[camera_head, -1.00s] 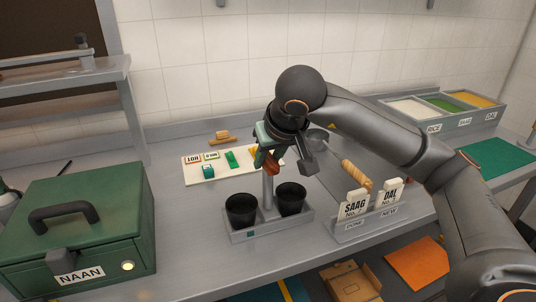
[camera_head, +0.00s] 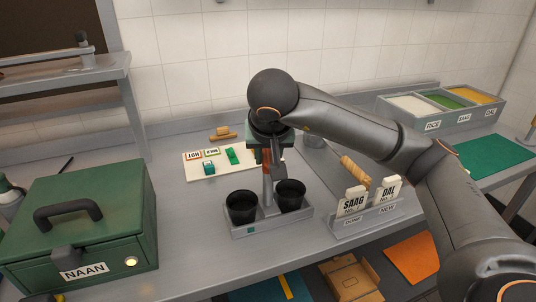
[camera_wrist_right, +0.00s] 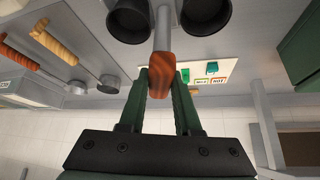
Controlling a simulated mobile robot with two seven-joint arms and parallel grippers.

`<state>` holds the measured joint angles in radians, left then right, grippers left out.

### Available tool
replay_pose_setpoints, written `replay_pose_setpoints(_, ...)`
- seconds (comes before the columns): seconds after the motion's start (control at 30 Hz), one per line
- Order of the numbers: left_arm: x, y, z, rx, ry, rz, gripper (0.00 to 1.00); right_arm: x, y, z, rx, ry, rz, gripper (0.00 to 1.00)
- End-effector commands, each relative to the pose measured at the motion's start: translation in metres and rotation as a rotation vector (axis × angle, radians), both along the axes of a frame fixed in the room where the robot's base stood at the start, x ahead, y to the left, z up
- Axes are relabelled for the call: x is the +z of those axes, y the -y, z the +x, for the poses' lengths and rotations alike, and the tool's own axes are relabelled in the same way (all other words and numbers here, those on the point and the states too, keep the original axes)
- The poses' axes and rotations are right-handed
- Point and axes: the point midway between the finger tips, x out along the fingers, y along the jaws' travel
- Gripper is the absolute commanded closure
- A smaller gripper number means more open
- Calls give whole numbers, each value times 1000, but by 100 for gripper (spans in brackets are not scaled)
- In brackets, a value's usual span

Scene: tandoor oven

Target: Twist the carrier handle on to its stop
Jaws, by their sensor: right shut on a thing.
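The carrier (camera_head: 243,233) is a grey tray on the counter with two black cups in it and a post rising between them. Its handle is a reddish wooden grip (camera_wrist_right: 161,68) at the top of the post. My right gripper (camera_head: 268,157) is shut on this handle from above and behind, and its green fingers lie on both sides of the wood in the right wrist view. The head view shows little of the handle, as the gripper covers it. The stop cannot be made out. My left gripper is not in view.
A green NAAN box (camera_head: 85,225) stands at the left. A white board (camera_head: 195,173) with small tags lies behind the carrier.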

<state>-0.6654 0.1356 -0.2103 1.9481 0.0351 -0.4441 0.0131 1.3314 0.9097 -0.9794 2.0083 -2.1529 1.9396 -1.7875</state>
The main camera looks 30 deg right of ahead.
Motion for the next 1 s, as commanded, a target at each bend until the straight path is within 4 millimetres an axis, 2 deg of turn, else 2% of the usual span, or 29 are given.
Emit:
replay_pose_setpoints(0.3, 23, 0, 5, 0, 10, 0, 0, 5, 0, 1, -200, 4, -1, 100)
replay_pose_setpoints(0.47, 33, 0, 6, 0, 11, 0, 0, 4, 0, 1, -254, 3, 0, 100)
replay_pose_setpoints(1.0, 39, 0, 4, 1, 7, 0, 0, 3, 0, 1, -296, 2, 0, 100)
